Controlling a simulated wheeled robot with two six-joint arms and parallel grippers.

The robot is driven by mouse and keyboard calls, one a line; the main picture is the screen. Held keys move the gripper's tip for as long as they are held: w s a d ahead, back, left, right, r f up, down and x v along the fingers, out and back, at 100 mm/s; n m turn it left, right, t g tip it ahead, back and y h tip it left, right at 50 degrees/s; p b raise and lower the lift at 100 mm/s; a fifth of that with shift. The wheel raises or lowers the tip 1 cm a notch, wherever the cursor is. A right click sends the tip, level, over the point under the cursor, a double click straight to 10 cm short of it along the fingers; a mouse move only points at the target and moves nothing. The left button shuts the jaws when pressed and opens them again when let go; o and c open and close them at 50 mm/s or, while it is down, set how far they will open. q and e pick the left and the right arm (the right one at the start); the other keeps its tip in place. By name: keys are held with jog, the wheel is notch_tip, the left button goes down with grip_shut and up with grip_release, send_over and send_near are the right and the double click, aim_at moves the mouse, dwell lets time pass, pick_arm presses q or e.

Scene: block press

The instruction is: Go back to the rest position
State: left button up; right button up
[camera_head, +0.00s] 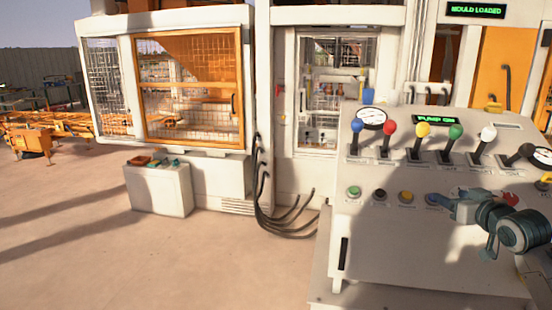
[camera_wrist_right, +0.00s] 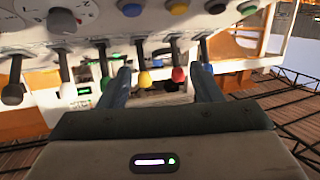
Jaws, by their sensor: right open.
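My right gripper (camera_head: 450,205) is in front of the right part of the sloped control console (camera_head: 400,255). It is open and empty, close to the row of buttons and below the levers. In the right wrist view the two blue fingers of this gripper (camera_wrist_right: 162,85) stand apart. Lever knobs in yellow (camera_wrist_right: 145,78) and red (camera_wrist_right: 178,75) show between or beyond them. I cannot tell whether a finger touches anything. My left gripper is not in view.
The console carries levers with blue (camera_head: 357,125), red (camera_head: 390,127), yellow (camera_head: 422,130), green (camera_head: 456,132), white (camera_head: 488,133) and black knobs. A display (camera_head: 436,120) reads PUMP ON; another (camera_head: 476,10) reads MOULD LOADED. Open floor (camera_head: 150,260) lies left, before a caged press (camera_head: 190,90).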

jog(key=s+a+f+g, duration=0.2)
jog(key=s+a+f, duration=0.25)
jog(key=f, duration=0.45)
jog(key=s+a+f+n+g, duration=0.1)
jog(key=s+a+f+g, duration=0.15)
jog(key=s+f, duration=0.4)
jog(key=s+a+f+g, duration=0.1)
jog(key=s+a+f, duration=0.35)
jog(key=f, duration=0.55)
jog(key=s+a+f+g+h, duration=0.15)
jog(key=s+f, duration=0.25)
jog(key=s, duration=0.5)
jog(key=s+a+f+m+g, duration=0.1)
jog(key=s+a+f+g, duration=0.25)
jog(key=s, duration=0.65)
jog(key=s+a+f+g, duration=0.2)
jog(key=s+f, duration=0.2)
jog(key=s, duration=0.5)
jog(key=d+f+g, duration=0.1)
jog(key=d+f, duration=0.2)
jog(key=f, duration=2.8)
jog(key=s+d+f+g, duration=0.1)
jog(key=s+f, duration=1.7)
jog(key=shift+s+d+f+m, duration=0.15)
jog(key=shift+s+d+m, duration=0.1)
jog(key=shift+m, duration=0.15)
